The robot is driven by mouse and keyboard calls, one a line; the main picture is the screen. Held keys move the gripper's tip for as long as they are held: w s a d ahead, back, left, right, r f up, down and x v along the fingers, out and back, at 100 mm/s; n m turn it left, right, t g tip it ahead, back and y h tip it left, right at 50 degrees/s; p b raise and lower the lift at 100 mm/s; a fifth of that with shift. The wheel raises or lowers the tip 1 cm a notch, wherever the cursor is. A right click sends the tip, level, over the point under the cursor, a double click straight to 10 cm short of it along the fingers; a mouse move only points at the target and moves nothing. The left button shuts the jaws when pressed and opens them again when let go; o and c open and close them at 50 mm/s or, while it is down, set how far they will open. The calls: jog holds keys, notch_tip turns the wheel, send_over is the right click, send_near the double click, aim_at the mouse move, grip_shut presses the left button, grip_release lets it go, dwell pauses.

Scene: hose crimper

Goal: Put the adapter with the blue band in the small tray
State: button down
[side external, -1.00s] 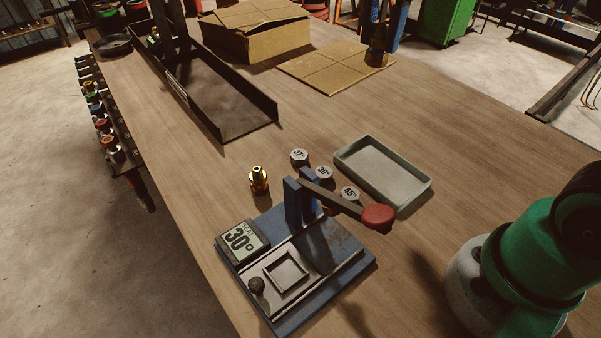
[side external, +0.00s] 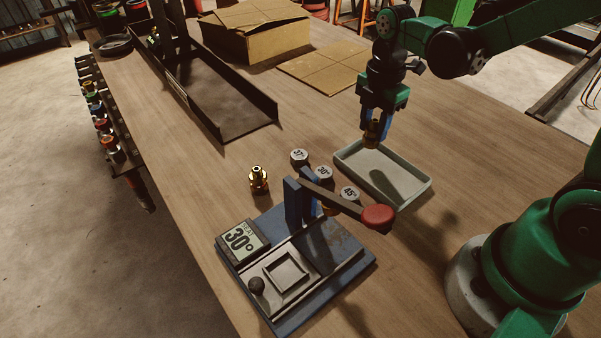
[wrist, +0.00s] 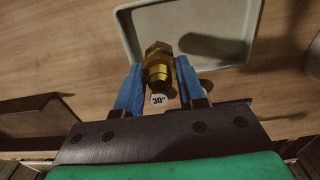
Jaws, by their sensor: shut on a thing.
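My gripper (side external: 375,124) is shut on a brass adapter (side external: 372,138), its blue fingers on either side. The adapter hangs upright just above the far end of the small grey tray (side external: 360,164). In the wrist view the adapter (wrist: 158,65) shows between the fingers, overlapping the tray's near edge, with the tray (wrist: 212,18) beyond. A white 30° face shows just below the adapter. Another brass adapter (side external: 258,178) stands on the bench left of the press; its band shows reddish.
The blue-based press (side external: 300,270) with a red-knobbed lever and a 30° display stands nearer. Discs marked 37°, 30° and 45° stand between it and the tray. A long dark tray (side external: 225,100), a cardboard box (side external: 250,40) and flat cardboard (side external: 325,68) lie farther back.

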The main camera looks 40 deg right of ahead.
aim_at(371, 142)
jog(key=shift+f, duration=2)
jog(key=c, duration=0.5)
grip_release()
jog(key=shift+f, duration=0.1)
